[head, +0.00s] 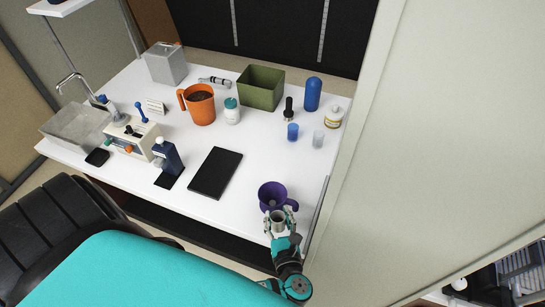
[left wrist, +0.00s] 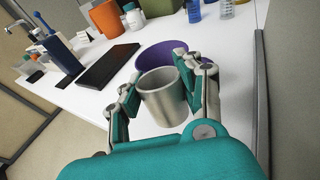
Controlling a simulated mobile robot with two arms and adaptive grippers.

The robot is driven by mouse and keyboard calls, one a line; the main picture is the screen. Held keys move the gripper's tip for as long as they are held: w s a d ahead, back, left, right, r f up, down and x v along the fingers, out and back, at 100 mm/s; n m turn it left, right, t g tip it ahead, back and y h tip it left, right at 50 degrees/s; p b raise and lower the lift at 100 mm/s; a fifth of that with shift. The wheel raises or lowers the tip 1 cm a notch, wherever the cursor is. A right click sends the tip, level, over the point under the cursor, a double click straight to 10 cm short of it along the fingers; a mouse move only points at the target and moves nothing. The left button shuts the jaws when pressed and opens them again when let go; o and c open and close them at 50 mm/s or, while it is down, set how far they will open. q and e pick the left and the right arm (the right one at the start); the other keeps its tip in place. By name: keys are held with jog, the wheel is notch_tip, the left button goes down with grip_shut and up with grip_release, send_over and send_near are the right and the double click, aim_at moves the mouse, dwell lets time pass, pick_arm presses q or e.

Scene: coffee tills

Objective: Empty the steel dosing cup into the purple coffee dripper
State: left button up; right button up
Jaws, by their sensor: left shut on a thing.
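The steel dosing cup (head: 278,221) is held between the fingers of my left gripper (head: 280,220), near the front right edge of the white table. In the left wrist view the cup (left wrist: 163,97) is upright or nearly so, with my left gripper (left wrist: 165,92) shut on its sides. The purple coffee dripper (head: 271,194) stands on the table just beyond the cup. In the left wrist view the dripper (left wrist: 153,55) is partly hidden behind the cup. What is inside the cup cannot be made out. My right gripper is not in view.
A black flat pad (head: 215,172) lies left of the dripper. A blue cup (head: 292,131) and a clear cup (head: 318,139) stand farther back. An orange jug (head: 199,104), a green bin (head: 260,88) and a blue bottle (head: 312,94) are at the back. A wall closes the right side.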

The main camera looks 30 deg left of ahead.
pick_arm(q)
jog(key=w+a+r+g+h+p, duration=0.3)
jog(key=p, duration=0.2)
jog(key=shift+w+g+p, duration=0.2)
jog(key=shift+g+p, duration=0.1)
jog(key=shift+p, duration=0.1)
jog(key=shift+w+a+r+g+h, duration=0.1)
jog(key=shift+a+g+h, duration=0.15)
jog(key=shift+h, duration=0.25)
jog(key=shift+w+g+h, duration=0.1)
jog(key=shift+g+h, duration=0.2)
jog(key=shift+g, duration=0.05)
jog(key=shift+f, duration=0.25)
jog(key=shift+r, duration=0.1)
jog(key=shift+g+h+p, duration=0.3)
jog(key=shift+r+g+h, duration=0.1)
jog(key=shift+g+h, duration=0.3)
jog(key=shift+w+a+f+g+h, duration=0.1)
jog(key=shift+f+g+h, duration=0.2)
jog(key=shift+f, duration=0.05)
dwell(0.9)
